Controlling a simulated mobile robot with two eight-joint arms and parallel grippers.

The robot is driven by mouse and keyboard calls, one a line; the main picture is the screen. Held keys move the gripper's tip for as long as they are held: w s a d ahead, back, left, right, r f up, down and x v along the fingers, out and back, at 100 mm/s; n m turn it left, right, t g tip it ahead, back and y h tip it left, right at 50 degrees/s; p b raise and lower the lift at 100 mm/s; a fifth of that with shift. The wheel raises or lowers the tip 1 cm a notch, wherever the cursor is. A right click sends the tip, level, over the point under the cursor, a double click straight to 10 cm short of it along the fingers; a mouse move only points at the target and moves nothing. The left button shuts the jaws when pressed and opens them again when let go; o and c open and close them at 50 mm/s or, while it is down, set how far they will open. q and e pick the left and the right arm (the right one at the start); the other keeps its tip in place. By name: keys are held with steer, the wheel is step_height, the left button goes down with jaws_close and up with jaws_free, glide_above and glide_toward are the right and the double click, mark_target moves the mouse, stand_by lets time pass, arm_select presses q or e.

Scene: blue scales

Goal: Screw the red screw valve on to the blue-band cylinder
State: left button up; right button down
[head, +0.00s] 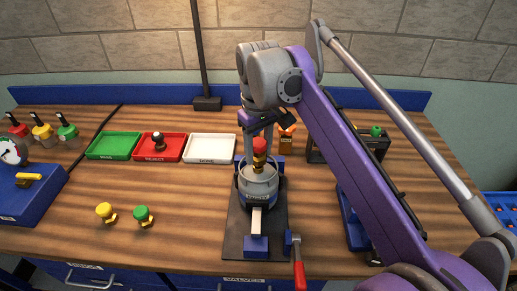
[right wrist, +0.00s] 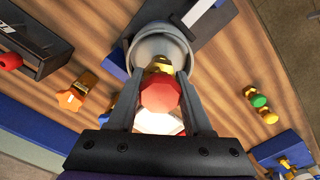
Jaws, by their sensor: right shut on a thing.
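The red screw valve (head: 259,147) has a red faceted knob and a brass body. It stands upright over the top of the grey blue-band cylinder (head: 257,187). In the right wrist view, the red knob (right wrist: 160,92) lies between the two fingers of my right gripper (right wrist: 160,84), with brass showing against the cylinder's grey top (right wrist: 160,45). My right gripper (head: 259,160) points down from above and is shut on the valve. How far the valve sits in the cylinder's neck is hidden. The cylinder stands upright on a dark plate (head: 238,222). My left gripper is not in view.
A blue clamp block (head: 256,246) and red-handled lever (head: 299,264) are in front of the cylinder. Yellow (head: 105,211) and green (head: 142,215) valves lie front left. An orange valve (head: 287,138) stands behind. Green (head: 115,145), red (head: 172,152) and white (head: 210,148) trays sit behind left.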

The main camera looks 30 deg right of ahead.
mark_target(258, 142)
steer(key=shift+p, duration=0.65)
stand_by(1.3)
steer(key=shift+f+b, duration=0.8)
steer(key=shift+f, duration=0.65)
steer(key=shift+c, duration=1.2)
jaws_free()
step_height(258, 142, up, 11)
steer(key=shift+f+p, duration=0.1)
steer(key=shift+p, duration=0.8)
